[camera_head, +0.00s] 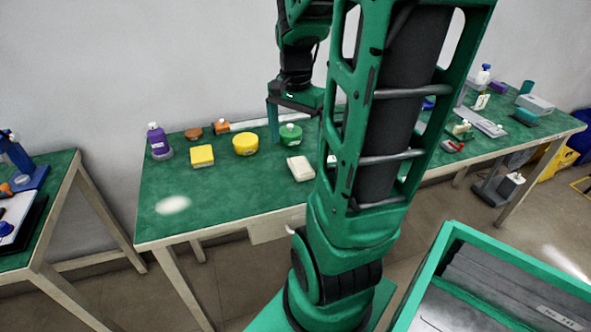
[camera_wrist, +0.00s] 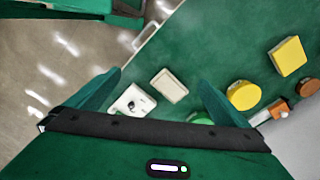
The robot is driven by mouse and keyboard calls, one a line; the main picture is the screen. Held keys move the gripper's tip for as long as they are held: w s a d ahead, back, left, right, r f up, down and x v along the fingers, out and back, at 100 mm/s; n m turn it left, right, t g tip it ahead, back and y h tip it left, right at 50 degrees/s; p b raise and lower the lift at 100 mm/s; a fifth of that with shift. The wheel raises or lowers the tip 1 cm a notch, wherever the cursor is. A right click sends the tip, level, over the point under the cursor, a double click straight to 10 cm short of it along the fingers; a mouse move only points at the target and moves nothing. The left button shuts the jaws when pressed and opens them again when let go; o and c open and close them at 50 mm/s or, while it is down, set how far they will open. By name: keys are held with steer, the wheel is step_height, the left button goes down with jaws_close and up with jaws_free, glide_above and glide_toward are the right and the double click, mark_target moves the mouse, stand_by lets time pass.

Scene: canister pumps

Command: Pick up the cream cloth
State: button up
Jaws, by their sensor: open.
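The cream cloth (camera_head: 300,168) is a folded, block-like pad lying flat on the green table top near its front edge. In the wrist view the cloth (camera_wrist: 169,86) appears between the two fingertips, apart from both. My gripper (camera_head: 300,122) is open and empty above the table, behind the cloth in the head view. Its two green fingers also show in the wrist view (camera_wrist: 160,82). A green round container (camera_head: 290,136) stands behind the cloth, close under the gripper in the head view; only its edge shows in the wrist view.
A yellow block (camera_head: 202,156), a yellow round tub (camera_head: 245,144) and a purple bottle (camera_head: 159,142) stand left of the cloth. A white item with a dark spot (camera_wrist: 132,101) lies beside it. The table's front left is clear. My arm hides part of the table.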

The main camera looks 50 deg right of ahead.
steer(key=w+d+f+m, duration=0.3)
steer(key=w+d+m, duration=0.1)
steer(key=d+m, duration=0.3)
glide_above(300, 165)
steer(key=f, duration=0.4)
steer(key=shift+d+f, duration=0.25)
steer(key=shift+d, duration=0.05)
steer(key=shift+a+f, duration=0.15)
steer(key=shift+f, duration=1.4)
steer(key=shift+a+f, duration=0.1)
steer(key=shift+f, duration=1.4)
steer(key=shift+c, duration=0.6)
steer(key=c, duration=1)
